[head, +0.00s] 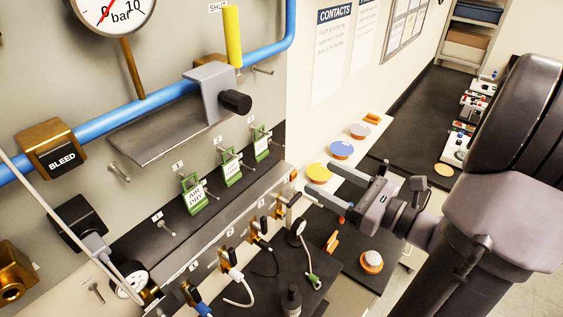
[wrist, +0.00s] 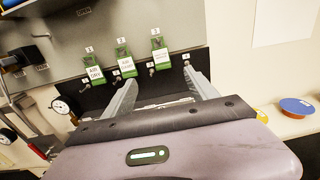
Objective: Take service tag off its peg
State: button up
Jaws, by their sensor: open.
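Three green-framed tags hang on pegs along the dark strip of the panel. The left tag (head: 194,194) seems to read "AIR DRY"; it also shows in the wrist view (wrist: 95,74). The middle tag (head: 231,172) and the right tag (head: 261,146) show in the wrist view too, the middle (wrist: 126,66) and the right (wrist: 160,56). Their print is too small to tell which is the service tag. My gripper (head: 322,184) is open and empty, right of the tags and apart from them. In the wrist view its fingers (wrist: 160,80) point toward the panel, below the right tag.
A metal shelf (head: 150,135) and a blue pipe (head: 120,118) run above the tags. Coloured round pads, one yellow (head: 319,173), sit on the ledge right of the panel.

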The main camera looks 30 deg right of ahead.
aim_at(261, 142)
jog(key=p+x, duration=0.4)
jog(key=x, duration=1.2)
jog(key=shift+w, duration=0.1)
jog(key=shift+w+a+f, duration=0.1)
jog(key=shift+w+f, duration=0.05)
jog(key=shift+w, duration=0.3)
grip_shut()
jog(key=shift+p, duration=0.3)
jog(key=shift+s+r, duration=0.15)
jog(key=shift+r, duration=0.45)
